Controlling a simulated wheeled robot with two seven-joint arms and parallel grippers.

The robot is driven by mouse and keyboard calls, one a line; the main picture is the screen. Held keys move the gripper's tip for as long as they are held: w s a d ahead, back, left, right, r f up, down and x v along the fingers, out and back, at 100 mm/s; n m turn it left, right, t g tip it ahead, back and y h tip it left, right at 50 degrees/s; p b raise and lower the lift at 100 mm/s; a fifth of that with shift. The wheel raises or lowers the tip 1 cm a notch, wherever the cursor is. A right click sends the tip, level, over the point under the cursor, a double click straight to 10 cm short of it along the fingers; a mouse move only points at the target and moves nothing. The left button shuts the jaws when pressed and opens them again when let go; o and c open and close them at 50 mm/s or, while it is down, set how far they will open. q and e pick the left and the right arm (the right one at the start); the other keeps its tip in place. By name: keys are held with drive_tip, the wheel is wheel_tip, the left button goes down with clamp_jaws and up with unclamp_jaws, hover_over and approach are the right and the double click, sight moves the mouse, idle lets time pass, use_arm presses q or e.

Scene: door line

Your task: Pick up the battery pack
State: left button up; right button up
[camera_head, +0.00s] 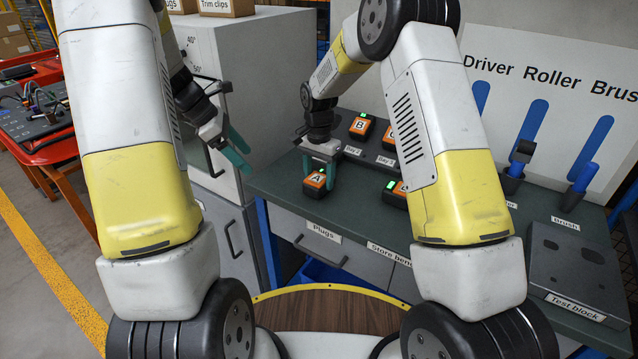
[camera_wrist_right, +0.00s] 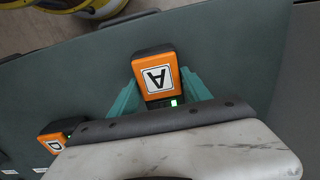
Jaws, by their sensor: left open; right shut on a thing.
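The battery pack (camera_head: 316,184) is orange and black with a white label "A". In the head view it is at the front left of the green bench top. My right gripper (camera_head: 319,167) is shut on it, one teal finger on each side. The right wrist view also shows the pack (camera_wrist_right: 156,75) between the fingers, with a green light lit. I cannot tell whether the pack touches the bench. My left gripper (camera_head: 236,152) is open and empty, left of the bench beside the grey cabinet.
Pack B (camera_head: 361,126) stands at a dark charger strip behind, and another pack (camera_head: 393,193) is to the right. The test block (camera_head: 575,265), brush holder and tool board are at the right. Bare bench (camera_head: 270,184) lies left of pack A.

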sight(319, 176)
drive_tip(key=shift+r, duration=0.1)
wheel_tip(319, 176, up, 10)
drive_tip(key=shift+f, duration=0.1)
idle(0.8)
drive_tip(key=o, duration=0.7)
clamp_jaws()
